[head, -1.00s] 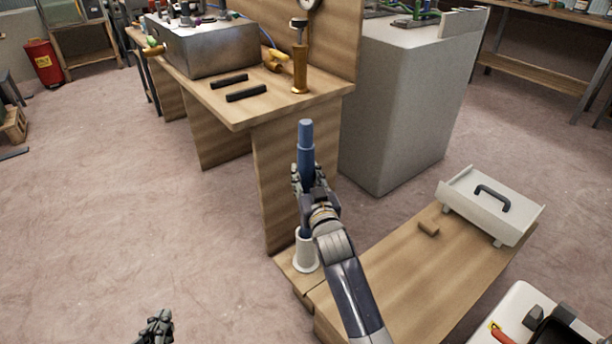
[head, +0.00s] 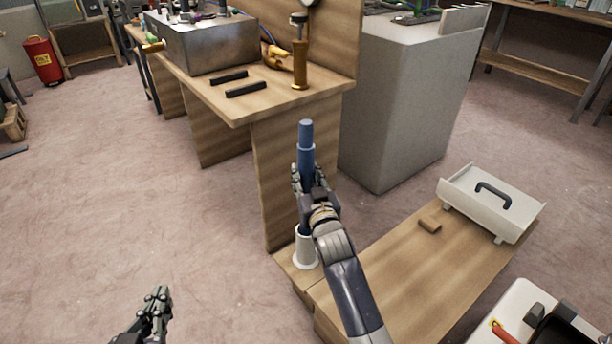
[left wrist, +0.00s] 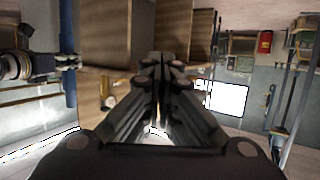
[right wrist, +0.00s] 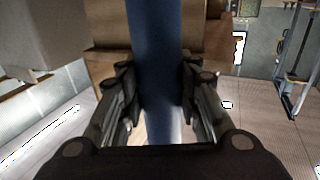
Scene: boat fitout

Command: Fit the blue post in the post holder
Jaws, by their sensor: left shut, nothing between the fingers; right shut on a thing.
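The blue post (head: 306,160) stands upright, with a narrower top section. My right gripper (head: 308,182) is shut around it; the right wrist view shows the post (right wrist: 155,60) between the fingers (right wrist: 155,95). The white, cup-like post holder (head: 305,252) stands on the low wooden platform. The post's lower end meets the holder's rim; I cannot tell how deep it goes. My left gripper (head: 160,298) is shut and empty, low over the floor, apart from the post. In the left wrist view its fingers (left wrist: 160,75) are together and the post (left wrist: 68,40) is at the left.
A wooden bench (head: 265,105) with black bars and a brass piece rises behind the holder. A grey cabinet (head: 400,110) stands behind.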

